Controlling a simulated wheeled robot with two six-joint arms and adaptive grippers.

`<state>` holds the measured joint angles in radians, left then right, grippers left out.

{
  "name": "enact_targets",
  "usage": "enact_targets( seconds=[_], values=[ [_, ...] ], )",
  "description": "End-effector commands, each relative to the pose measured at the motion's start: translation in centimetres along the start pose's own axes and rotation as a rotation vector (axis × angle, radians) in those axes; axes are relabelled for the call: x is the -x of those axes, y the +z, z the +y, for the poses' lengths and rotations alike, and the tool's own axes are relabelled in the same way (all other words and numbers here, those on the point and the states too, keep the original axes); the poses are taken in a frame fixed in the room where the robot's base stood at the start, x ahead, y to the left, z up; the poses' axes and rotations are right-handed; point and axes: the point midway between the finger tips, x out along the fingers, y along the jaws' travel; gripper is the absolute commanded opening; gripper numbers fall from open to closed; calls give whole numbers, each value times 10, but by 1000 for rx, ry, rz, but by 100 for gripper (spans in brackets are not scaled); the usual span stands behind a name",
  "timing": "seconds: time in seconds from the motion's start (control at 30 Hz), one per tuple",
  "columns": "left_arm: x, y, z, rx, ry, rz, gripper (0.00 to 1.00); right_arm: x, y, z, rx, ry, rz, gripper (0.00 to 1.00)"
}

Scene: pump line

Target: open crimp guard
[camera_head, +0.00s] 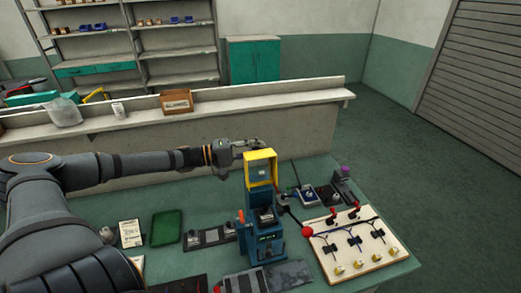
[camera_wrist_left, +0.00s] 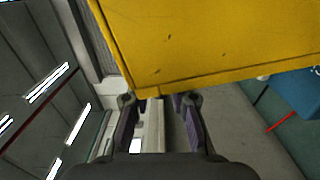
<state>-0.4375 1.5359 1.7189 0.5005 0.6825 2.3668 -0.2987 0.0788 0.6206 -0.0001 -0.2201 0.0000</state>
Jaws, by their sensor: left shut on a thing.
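The crimp guard is a yellow frame (camera_head: 261,155) with a grey pane. It stands raised above the blue crimp press (camera_head: 263,239) on the green table. My left gripper (camera_head: 247,144) reaches in from the left to the guard's top edge. In the left wrist view the yellow guard (camera_wrist_left: 215,40) fills the upper right, and its lower edge runs at the fingertips of my left gripper (camera_wrist_left: 160,100). The gripper is shut on the guard; the exact contact is partly hidden. My right gripper is not in view.
A red-knobbed lever (camera_head: 307,232) sticks out right of the press. A board with wires and yellow parts (camera_head: 358,246) lies at the right. A green tray (camera_head: 165,228) and a white card (camera_head: 130,233) lie at the left. A low wall with a ledge (camera_head: 240,95) stands behind the table.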

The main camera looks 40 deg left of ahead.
Motion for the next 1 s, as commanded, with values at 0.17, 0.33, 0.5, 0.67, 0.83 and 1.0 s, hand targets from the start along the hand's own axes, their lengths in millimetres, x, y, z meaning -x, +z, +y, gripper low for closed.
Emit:
enact_targets(
  seconds=[0.17, 0.33, 0.5, 0.67, 0.83, 1.0],
  values=[
    [2, -3, -8, -4, -13, 9, 0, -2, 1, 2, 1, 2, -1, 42],
    [3, -3, -8, -4, -15, 9, 0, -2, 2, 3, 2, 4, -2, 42],
    [3, -3, -9, -4, -15, 9, 21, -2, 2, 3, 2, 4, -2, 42],
    [2, -2, -7, -3, -12, 6, 42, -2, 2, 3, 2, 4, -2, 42],
    [1, -1, -5, -2, -8, 4, 42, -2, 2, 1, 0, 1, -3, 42],
    [1, 0, -1, -1, -8, 2, 42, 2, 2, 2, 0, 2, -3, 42]
  ],
)
